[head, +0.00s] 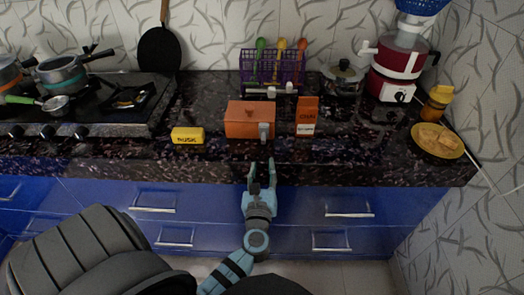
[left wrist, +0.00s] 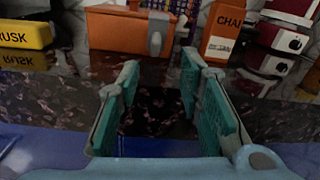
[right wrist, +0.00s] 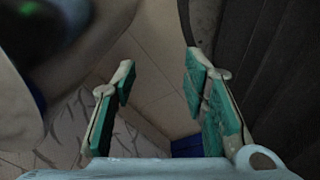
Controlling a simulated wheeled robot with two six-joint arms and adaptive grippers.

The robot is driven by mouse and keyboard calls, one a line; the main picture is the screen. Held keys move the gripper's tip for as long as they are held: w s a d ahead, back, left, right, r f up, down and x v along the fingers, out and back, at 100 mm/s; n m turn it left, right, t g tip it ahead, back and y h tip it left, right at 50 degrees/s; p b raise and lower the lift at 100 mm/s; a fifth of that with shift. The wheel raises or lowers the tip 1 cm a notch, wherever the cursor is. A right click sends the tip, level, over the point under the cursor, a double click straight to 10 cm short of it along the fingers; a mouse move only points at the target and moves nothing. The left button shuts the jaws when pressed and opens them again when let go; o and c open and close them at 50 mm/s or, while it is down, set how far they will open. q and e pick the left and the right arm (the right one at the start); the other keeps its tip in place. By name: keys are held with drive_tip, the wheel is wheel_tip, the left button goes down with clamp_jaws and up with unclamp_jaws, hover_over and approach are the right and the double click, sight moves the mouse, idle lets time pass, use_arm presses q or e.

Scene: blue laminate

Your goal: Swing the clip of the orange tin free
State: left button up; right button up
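The orange tin (head: 245,119) stands on the dark speckled counter. Its grey clip (head: 263,131) is on the front face, right of the middle. In the left wrist view the tin (left wrist: 118,33) is at the top, with the clip (left wrist: 157,32) upright against its front. My left gripper (head: 261,165) is open and empty at the counter's front edge, in front of the tin and apart from it. My right gripper (right wrist: 160,85) is open and empty in the right wrist view, over the floor. It does not show clearly in the head view.
A yellow rusk box (head: 187,135) lies left of the tin. An orange chai box (head: 307,116) stands close on its right. Behind is a purple rack (head: 272,67) with coloured utensils. The stove (head: 100,105) is at left; a plate (head: 437,141) is at right. The counter before the tin is clear.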

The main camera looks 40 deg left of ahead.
sight(264, 141)
use_arm(q)
drive_tip(key=shift+m, duration=0.8)
drive_tip(key=b+x, duration=0.1)
drive_tip(key=x, duration=0.3)
drive_tip(key=b+x, duration=0.1)
drive_tip(key=x, duration=0.3)
drive_tip(key=b+x, duration=0.1)
drive_tip(key=x, duration=0.4)
drive_tip(key=shift+a+f, duration=0.25)
drive_tip(key=shift+w+a, duration=0.4)
drive_tip(key=shift+w, duration=0.15)
drive_tip(key=shift+r, duration=0.1)
drive_tip(key=shift+c, duration=0.2)
clamp_jaws()
